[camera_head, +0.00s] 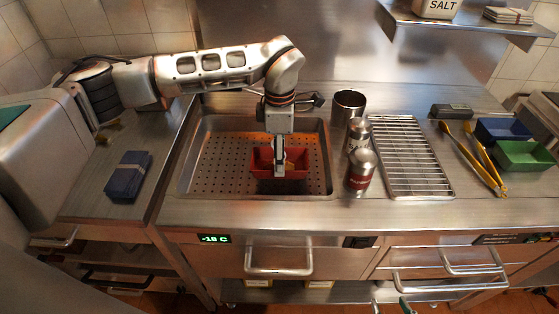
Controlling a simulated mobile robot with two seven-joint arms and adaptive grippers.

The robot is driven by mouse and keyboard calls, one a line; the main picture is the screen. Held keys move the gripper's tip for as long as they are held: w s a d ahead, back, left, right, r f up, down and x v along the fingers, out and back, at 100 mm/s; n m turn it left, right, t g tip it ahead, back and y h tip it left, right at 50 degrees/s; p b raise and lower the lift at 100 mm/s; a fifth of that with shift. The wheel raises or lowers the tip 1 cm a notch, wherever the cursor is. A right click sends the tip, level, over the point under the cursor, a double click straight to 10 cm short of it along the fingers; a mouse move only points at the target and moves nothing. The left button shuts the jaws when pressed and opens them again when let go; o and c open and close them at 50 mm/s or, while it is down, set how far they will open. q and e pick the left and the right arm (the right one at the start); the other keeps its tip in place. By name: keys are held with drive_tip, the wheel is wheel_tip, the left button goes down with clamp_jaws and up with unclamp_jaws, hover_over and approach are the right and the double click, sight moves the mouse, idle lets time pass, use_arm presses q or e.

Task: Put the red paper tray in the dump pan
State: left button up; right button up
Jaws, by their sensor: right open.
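The red paper tray (299,169) is at the right-hand part of the dump pan (215,165), a steel basin with a perforated floor. The tray appears to rest on that floor, though a small gap beneath it would be hard to see. My right gripper (279,173) points straight down at the middle of the tray, with its fingertips at or in front of the tray. It is open, and the fingers overlap in this view. They hide part of the tray, and I cannot tell whether they touch it. My left gripper is not in view.
A steel cup (348,104) and two shakers, the nearer one (360,173), stand just right of the pan. Beyond are a wire rack (409,155), yellow tongs (473,155), a blue tray (502,129) and a green tray (524,154). Dark blue folded items (128,174) lie left.

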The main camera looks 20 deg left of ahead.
use_arm(q)
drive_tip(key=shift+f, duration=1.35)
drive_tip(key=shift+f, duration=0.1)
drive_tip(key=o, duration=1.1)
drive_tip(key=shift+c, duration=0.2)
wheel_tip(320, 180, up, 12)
drive_tip(key=shift+b, duration=0.3)
